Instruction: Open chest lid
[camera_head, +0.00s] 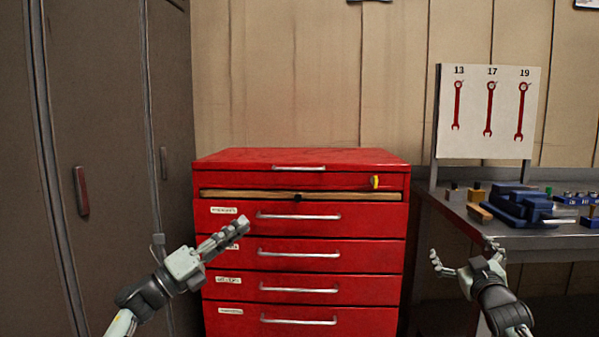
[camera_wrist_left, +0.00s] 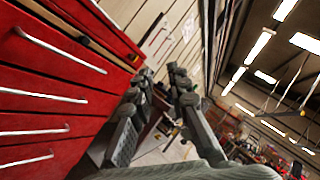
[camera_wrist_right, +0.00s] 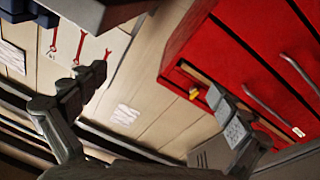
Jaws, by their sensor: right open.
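The red tool chest (camera_head: 225,262) stands in the middle of the head view. Its lid (camera_head: 297,156) is down, with a silver handle (camera_head: 298,168) on the front edge. A yellow key-like piece (camera_head: 375,182) is at the upper right front; it also shows in the right wrist view (camera_wrist_right: 193,94). My left gripper (camera_head: 240,226) is in front of the chest's left side, below the lid; its fingers are apart with nothing between them in the left wrist view (camera_wrist_left: 160,78). My right gripper (camera_head: 463,252) is wide open and empty, right of the chest and below the lid.
Several drawers with silver handles (camera_head: 298,216) fill the chest front. Grey lockers (camera_head: 100,130) stand at left. A metal workbench (camera_head: 470,222) with a blue vise (camera_head: 522,206) is at right, under a wrench board (camera_head: 487,110). The space above the lid is clear.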

